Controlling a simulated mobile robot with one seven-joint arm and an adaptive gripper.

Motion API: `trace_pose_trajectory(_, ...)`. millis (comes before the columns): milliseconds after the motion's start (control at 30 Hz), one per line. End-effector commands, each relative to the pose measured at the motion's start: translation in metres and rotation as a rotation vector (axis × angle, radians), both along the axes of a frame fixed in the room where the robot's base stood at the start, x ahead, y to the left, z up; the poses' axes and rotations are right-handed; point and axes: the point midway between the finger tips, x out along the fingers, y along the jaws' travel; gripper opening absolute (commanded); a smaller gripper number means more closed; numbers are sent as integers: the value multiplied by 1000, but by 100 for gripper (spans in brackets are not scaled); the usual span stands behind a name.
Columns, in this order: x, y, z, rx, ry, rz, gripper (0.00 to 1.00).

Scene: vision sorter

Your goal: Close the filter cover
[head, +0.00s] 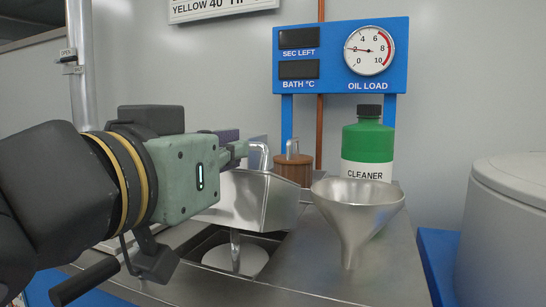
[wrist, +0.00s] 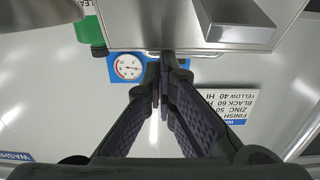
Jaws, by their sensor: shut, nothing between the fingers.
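The filter cover (head: 262,198) is a shiny metal lid that stands raised and tilted above a dark opening in the metal counter. A bent metal handle (head: 258,155) shows at its top. Inside the opening is a pale round disc (head: 236,260) with an upright stem. My gripper (head: 238,148) is shut and empty, behind the cover's upper edge and close to the handle; whether it touches is unclear. In the wrist view my shut fingertips (wrist: 163,60) lie at the edge of a broad metal surface, apparently the cover (wrist: 145,25); their contact point is hidden.
A metal funnel (head: 357,205) and a green cleaner bottle (head: 368,143) stand right of the cover. A brown lidded block (head: 293,168) is behind it. The blue gauge panel (head: 340,55) is at the back. A vertical pipe (head: 80,80) rises at left.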

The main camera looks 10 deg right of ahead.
Motion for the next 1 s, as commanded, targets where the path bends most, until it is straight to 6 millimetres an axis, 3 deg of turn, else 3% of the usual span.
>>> trace_pose_trajectory(33,-5,4,-20,-25,-35,2,0)
trace_pose_trajectory(300,-23,16,-42,-133,-196,1,0)
trace_pose_trajectory(1000,-33,22,-58,-137,-202,0,0)
